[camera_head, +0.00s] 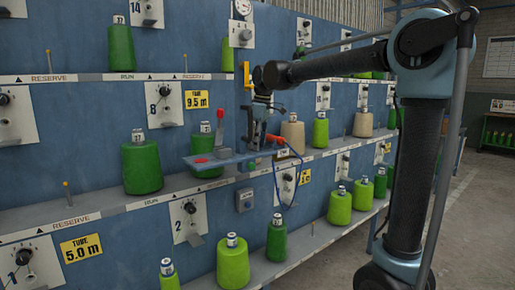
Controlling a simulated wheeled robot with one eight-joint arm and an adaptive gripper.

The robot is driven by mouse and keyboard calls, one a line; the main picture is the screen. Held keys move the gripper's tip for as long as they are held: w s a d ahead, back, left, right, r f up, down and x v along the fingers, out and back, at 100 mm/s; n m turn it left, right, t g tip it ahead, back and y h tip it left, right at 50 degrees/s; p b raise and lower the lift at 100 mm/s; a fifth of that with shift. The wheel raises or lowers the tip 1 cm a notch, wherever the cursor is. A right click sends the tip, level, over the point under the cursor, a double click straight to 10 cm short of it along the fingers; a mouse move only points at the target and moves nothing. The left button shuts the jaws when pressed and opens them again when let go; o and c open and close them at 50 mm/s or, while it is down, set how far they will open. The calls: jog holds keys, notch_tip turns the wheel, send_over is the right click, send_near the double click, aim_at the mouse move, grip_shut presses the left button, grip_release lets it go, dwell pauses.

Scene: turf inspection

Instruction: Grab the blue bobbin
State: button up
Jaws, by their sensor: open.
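I see no blue bobbin in the head view; the bobbins that show are green or beige. A dark green bobbin (143,168) stands on the middle shelf at the left. Another dark green bobbin (207,160) is partly hidden behind a blue plate. A beige bobbin (293,137) and a light green bobbin (320,132) stand further right. My gripper (258,136) hangs from the arm in front of the blue rack, close to the blue plate and a red-orange part. It is small and dark here; it is open, and I see no bobbin in it.
The blue plate (222,158) juts out at the middle shelf, with a red-handled part (219,118) above it. A blue cable loop (278,190) hangs below. Several green bobbins stand on the lower shelf (300,243). Open floor (475,215) lies to the right.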

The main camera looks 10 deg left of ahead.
jog(key=shift+c, duration=0.3)
jog(key=c, duration=0.9)
